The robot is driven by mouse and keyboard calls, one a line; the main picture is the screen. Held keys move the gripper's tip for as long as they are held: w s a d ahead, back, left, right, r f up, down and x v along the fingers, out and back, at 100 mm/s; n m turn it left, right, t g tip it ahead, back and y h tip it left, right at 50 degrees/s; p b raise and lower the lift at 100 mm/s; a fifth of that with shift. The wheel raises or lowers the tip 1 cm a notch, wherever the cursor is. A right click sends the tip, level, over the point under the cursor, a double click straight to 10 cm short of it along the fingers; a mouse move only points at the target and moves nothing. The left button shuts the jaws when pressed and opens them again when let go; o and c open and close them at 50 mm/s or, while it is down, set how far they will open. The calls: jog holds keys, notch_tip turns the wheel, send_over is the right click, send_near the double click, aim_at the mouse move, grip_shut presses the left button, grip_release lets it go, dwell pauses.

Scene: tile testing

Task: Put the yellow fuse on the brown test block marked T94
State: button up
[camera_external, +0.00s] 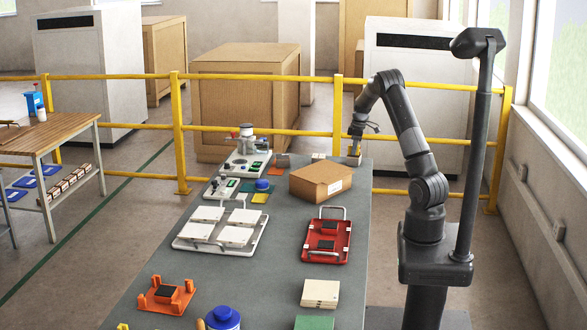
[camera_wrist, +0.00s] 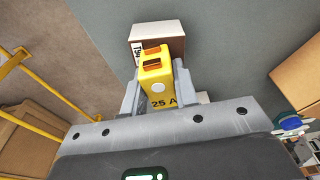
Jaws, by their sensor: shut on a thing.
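The yellow fuse (camera_wrist: 157,66), marked 25 A, is between the two fingers of my gripper (camera_wrist: 157,88) in the wrist view. My gripper is shut on it. The brown test block (camera_wrist: 158,30) lies just beyond the fuse, with a white label reading T9 and a partly hidden last character. The fuse overlaps the block in this view; whether they touch I cannot tell. In the external view my gripper (camera_external: 356,143) is low over the table's far right corner, right at the small block (camera_external: 354,160). The fuse is too small to make out there.
A cardboard box (camera_external: 320,181) stands on the grey table (camera_external: 270,270) in front of my gripper. A red tray (camera_external: 310,256) and a white tray with pale tiles (camera_external: 183,243) are nearer. Testing devices (camera_external: 247,155) stand left. A yellow railing (camera_external: 270,128) runs behind the table.

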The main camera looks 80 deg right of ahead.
jog(key=o, duration=1)
notch_tip(320, 180, up, 12)
jog(key=s, duration=0.2)
jog(key=w+a+r, duration=0.3)
jog(key=a, duration=0.7)
jog(key=w+a+r+t, duration=0.1)
jog(key=w+a+r, duration=0.2)
jog(key=a, duration=0.6)
jog(key=w+a+r, duration=0.3)
jog(key=a, duration=0.7)
jog(key=shift+s+a+f+t, duration=0.5)
jog(key=shift+s+a, duration=1.5)
jog(key=shift+a, duration=2.5)
jog(key=shift+s+a+f+t, duration=0.45)
jog(key=shift+s+a, duration=1.55)
jog(key=shift+a, duration=2.5)
jog(key=shift+s+a+f+t, duration=0.5)
jog(key=shift+s+a, duration=1.5)
jog(key=shift+a, duration=2.5)
